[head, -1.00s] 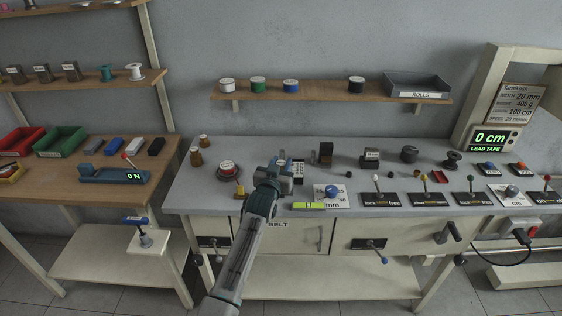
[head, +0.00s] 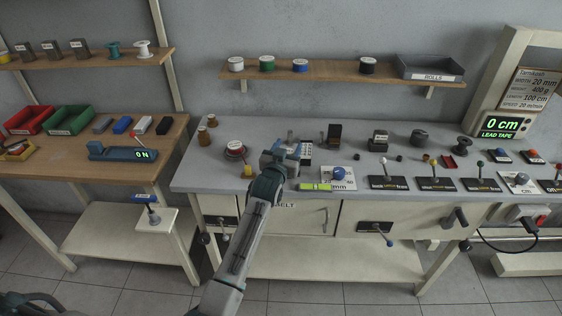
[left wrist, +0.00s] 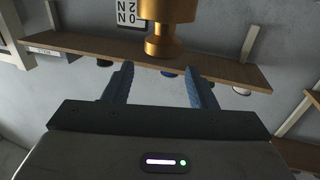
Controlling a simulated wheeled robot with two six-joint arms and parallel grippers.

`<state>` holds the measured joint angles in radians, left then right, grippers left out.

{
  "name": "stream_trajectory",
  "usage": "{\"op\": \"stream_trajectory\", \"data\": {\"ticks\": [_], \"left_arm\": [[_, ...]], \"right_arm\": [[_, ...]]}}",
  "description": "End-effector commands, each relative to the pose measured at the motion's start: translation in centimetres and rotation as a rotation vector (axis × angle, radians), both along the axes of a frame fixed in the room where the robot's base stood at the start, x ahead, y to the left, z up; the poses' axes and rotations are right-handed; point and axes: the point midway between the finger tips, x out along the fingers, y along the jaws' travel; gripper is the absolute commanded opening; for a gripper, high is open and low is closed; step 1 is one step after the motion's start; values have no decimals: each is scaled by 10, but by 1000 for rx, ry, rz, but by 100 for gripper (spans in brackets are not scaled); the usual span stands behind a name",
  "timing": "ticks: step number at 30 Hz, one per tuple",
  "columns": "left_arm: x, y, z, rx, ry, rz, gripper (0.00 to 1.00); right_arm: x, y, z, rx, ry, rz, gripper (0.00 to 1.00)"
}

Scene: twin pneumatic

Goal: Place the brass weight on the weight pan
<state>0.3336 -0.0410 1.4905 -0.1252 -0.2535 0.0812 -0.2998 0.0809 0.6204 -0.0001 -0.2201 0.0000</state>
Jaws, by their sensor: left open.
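My left gripper (head: 285,156) is over the left part of the grey bench, and it is open. In the left wrist view, which looks upside down, the two blue fingers (left wrist: 160,84) stand apart with nothing between them. A brass weight (left wrist: 165,38) with a narrow neck and knob shows large just past the fingertips, cut off by the top edge, with no visible contact. In the head view my gripper seems to hide it. A small brass-coloured piece (head: 248,170) stands left of my gripper; I cannot tell whether it belongs to the weight pan. My right gripper is out of view.
Several levers line the bench's right front. A wall shelf (head: 330,74) holds rolls.

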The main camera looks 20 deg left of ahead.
Motion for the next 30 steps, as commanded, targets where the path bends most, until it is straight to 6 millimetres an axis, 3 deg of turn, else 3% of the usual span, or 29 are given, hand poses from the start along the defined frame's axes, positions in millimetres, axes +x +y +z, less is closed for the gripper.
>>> {"op": "stream_trajectory", "data": {"ticks": [9, 15, 27, 30], "left_arm": [[-65, -1, -4, -1, 0, 0, 52], [-94, -2, -2, -2, 0, 0, 52], [-105, -2, -1, 0, 2, 0, 52], [-105, -2, -21, 1, 35, -2, 52]], "right_arm": [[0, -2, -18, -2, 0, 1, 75], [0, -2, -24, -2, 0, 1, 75], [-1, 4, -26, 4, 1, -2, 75], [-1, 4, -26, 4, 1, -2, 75]]}}
